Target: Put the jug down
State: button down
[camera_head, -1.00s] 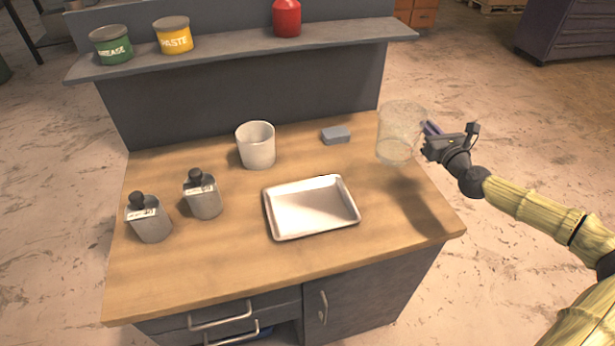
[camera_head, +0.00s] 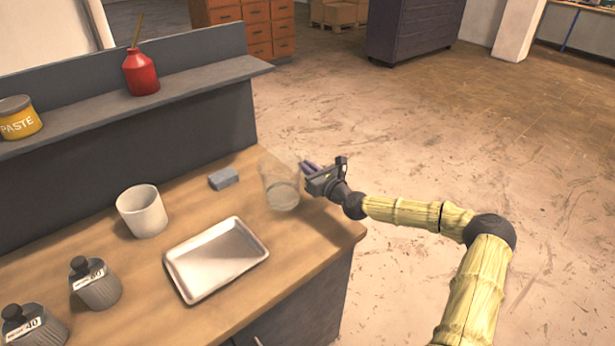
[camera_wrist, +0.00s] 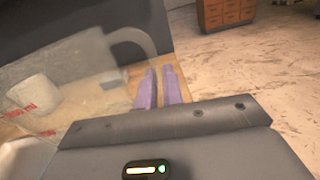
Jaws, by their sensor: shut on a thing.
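The jug (camera_head: 278,182) is clear, with red markings and a handle that show in the wrist view (camera_wrist: 85,75). It is at the right end of the wooden bench top, right of the grey block. My gripper (camera_head: 308,172) is at the jug's right side, shut on the jug at its handle side. Its purple fingers (camera_wrist: 160,88) show in the wrist view. I cannot tell whether the jug's base touches the bench top (camera_head: 310,235).
A white tray (camera_head: 262,252) lies in front of the jug. A white cup (camera_head: 143,212) and a grey block (camera_head: 224,179) are to its left. Two grey bottles (camera_head: 97,285) (camera_head: 35,328) stand at front left. A shelf (camera_head: 205,82) holds a red can (camera_head: 141,75) and a yellow tin (camera_head: 18,120).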

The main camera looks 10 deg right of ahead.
jog(key=shift+f, duration=1.9)
jog(key=c, duration=1.5)
grip_release()
jog(key=shift+c, duration=0.2)
jog(key=shift+r, duration=0.2)
jog(key=shift+s+d+f, duration=0.1)
jog(key=shift+s+d, duration=0.05)
jog(key=shift+s, duration=0.1)
jog(key=b+v, duration=0.1)
jog(key=v, duration=1)
jog(key=shift+s, duration=0.25)
